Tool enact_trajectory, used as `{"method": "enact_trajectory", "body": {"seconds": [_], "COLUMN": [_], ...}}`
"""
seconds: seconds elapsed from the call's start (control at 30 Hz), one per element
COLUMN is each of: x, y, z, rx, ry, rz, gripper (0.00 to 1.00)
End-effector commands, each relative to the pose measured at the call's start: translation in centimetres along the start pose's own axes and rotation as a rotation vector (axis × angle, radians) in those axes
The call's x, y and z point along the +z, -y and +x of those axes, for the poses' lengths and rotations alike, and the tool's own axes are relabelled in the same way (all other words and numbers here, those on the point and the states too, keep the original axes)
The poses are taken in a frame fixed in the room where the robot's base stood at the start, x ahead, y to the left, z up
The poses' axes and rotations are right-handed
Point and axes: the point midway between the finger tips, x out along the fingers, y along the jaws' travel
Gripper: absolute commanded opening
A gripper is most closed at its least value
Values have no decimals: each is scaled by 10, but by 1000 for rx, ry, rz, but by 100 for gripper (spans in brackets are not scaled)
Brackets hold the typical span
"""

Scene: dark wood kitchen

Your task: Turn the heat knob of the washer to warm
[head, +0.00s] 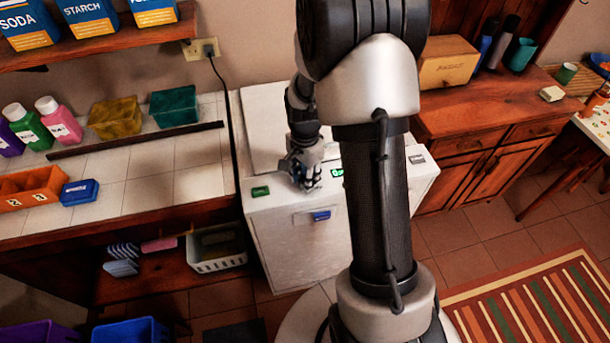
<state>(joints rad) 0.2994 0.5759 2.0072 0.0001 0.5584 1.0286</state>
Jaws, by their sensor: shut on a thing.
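The white washer (285,235) stands in the middle, partly behind my arm. On its top panel are a green button (260,191) at the left and a lit green display (337,172), partly hidden by my arm. My gripper (306,183) points down at the panel between the button and the display. Its fingers are shut at the spot where a knob would sit. The heat knob is hidden by the fingers, and its setting cannot be read. A blue handle (321,216) shows on the washer's front.
A tiled counter (150,160) with bottles and boxes is on the left, under a shelf (95,42) of cartons. A black cord (224,100) hangs from the wall outlet beside the washer. A wooden cabinet (480,120) stands at the right. A striped rug (540,300) lies on the floor.

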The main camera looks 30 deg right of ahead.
Motion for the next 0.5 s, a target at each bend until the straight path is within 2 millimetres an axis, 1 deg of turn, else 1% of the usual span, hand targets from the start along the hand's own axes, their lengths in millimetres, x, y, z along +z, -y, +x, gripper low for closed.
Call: {"method": "enact_trajectory", "body": {"seconds": [0.07,0.1,0.4,0.5], "x": [0,0,0,0], "y": [0,0,0,0], "z": [0,0,0,0], "rx": [-1,-1,0,0], "ry": [-1,-1,0,0], "rz": [-1,-1,-1,-1], "gripper": [6,31,51,52]}}
